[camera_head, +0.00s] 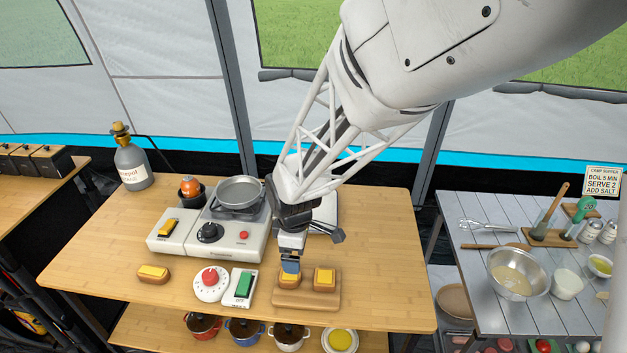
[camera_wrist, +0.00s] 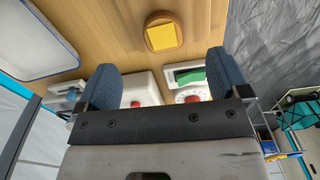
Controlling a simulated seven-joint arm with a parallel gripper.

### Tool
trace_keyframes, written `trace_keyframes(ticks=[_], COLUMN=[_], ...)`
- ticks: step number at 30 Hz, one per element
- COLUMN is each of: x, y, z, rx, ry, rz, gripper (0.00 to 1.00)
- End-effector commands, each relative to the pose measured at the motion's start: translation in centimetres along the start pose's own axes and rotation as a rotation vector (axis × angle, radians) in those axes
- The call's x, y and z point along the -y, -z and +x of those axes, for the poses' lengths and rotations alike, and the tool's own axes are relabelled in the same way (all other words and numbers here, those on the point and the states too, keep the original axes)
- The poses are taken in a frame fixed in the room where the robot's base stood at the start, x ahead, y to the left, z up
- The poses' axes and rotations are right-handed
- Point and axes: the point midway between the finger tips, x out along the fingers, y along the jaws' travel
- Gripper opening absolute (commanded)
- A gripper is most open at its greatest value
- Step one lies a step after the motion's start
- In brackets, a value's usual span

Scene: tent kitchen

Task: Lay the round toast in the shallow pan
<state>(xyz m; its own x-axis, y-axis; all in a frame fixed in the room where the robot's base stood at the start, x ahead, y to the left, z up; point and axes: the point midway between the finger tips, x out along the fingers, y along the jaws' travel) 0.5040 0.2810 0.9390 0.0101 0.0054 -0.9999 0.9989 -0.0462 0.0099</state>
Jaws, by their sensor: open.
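The shallow pan (camera_head: 240,191) is grey and sits empty on the stove's burner. Two buttered toasts are on a wooden board near the table's front. The left one (camera_head: 289,282) is partly hidden by my gripper (camera_head: 290,265); the right one (camera_head: 325,279) looks squarish.
The stove (camera_head: 208,234) stands behind left of my gripper. A red-knob timer (camera_head: 210,283) and a green switch (camera_head: 243,287) lie left of the wooden board (camera_head: 306,298). Another buttered bread (camera_head: 153,274) lies farther left. A gas bottle (camera_head: 132,165) stands at the back left.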

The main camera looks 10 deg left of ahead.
Motion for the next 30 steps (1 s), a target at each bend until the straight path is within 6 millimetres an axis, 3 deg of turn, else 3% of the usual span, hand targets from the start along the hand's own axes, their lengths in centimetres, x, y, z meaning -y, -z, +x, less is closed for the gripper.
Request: trace_keyframes(ticks=[7,19,30], x=[0.1,0.1,0.1], y=[1.9,2.0,2.0], z=[1.8,2.0,4.4], rx=[0.005,0.006,0.006], ry=[0.010,0.011,0.011], rz=[-0.084,-0.086,-0.086], gripper=[0.94,0.94,0.94])
